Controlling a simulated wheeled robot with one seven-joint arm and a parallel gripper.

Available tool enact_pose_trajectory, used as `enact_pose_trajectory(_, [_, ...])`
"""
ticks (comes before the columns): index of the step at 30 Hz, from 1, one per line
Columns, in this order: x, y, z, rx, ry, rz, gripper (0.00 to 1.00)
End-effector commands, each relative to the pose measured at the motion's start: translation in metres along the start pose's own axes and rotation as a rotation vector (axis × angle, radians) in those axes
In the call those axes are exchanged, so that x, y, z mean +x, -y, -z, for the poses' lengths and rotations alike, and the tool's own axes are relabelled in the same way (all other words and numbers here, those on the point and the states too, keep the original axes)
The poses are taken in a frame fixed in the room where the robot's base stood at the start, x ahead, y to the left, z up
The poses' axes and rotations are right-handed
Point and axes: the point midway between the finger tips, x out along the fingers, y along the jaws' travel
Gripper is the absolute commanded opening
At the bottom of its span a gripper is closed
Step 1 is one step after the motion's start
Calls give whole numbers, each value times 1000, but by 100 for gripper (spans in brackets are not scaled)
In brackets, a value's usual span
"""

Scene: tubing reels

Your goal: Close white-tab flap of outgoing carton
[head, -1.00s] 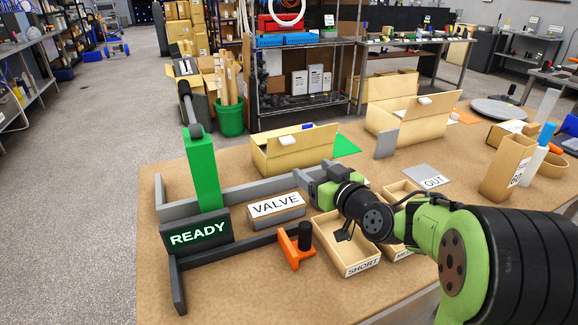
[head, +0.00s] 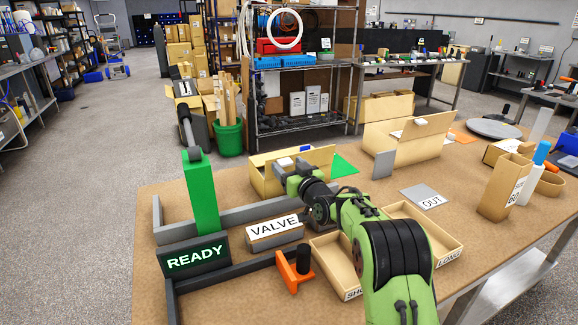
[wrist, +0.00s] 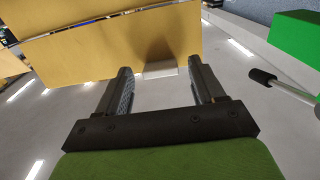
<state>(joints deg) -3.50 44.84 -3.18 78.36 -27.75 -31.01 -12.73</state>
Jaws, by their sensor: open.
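A tan carton (head: 262,182) stands open behind the VALVE block, with a white tab (head: 285,161) at its upper part. My gripper (head: 279,170) is open at this carton, just in front of the tab. In the wrist view, the tan flap (wrist: 115,50) spans the top and the white tab (wrist: 160,70) sits between the fingertips of my open gripper (wrist: 160,74). I cannot tell whether the fingers touch it. A larger open carton (head: 385,141) farther right also bears a white tab (head: 421,122). Neither carton is clearly labelled as outgoing.
The VALVE block (head: 275,231) and a grey rail lie in front of the near carton. A green post (head: 201,195) stands left, above the READY sign (head: 195,257). Open trays (head: 440,240) lie under and beside my arm. A grey OUT plate (head: 428,198) lies right.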

Motion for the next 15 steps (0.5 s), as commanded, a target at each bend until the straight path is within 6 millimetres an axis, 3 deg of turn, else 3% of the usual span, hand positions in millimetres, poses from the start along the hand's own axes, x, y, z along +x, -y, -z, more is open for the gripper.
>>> enact_pose_trajectory(9, [4, 1, 0, 1, 1, 1, 68])
enact_pose_trajectory(15, [4, 0, 0, 1, 0, 1, 37])
